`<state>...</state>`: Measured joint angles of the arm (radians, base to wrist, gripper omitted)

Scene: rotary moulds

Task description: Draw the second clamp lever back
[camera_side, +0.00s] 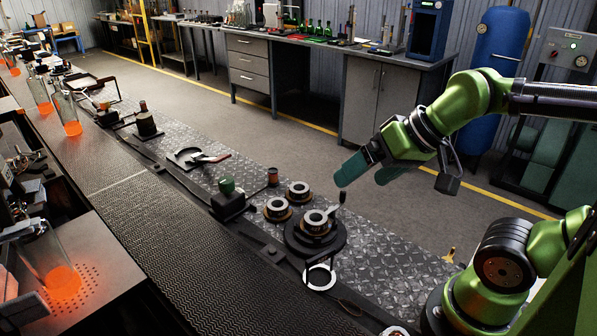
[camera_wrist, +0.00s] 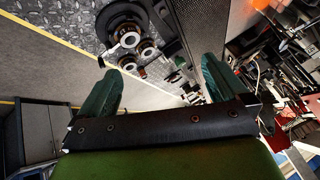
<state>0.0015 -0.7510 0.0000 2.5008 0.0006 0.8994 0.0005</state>
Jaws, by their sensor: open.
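Three round moulds with pale metal rings stand close together on the plate: one in front (camera_side: 315,222), one at the left (camera_side: 277,209) and one behind (camera_side: 299,190). The front one sits on a wide dark round base. Which lever is the second I cannot tell. My gripper (camera_side: 368,172) is open and empty, its green fingers above and to the right of the moulds.
A block with a green knob (camera_side: 227,188) stands left of the moulds, by the dark conveyor (camera_side: 165,225). A small brown cylinder (camera_side: 272,177) is behind them. A pale ring (camera_side: 320,278) is in front. The patterned plate (camera_side: 390,245) to the right is mostly clear.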

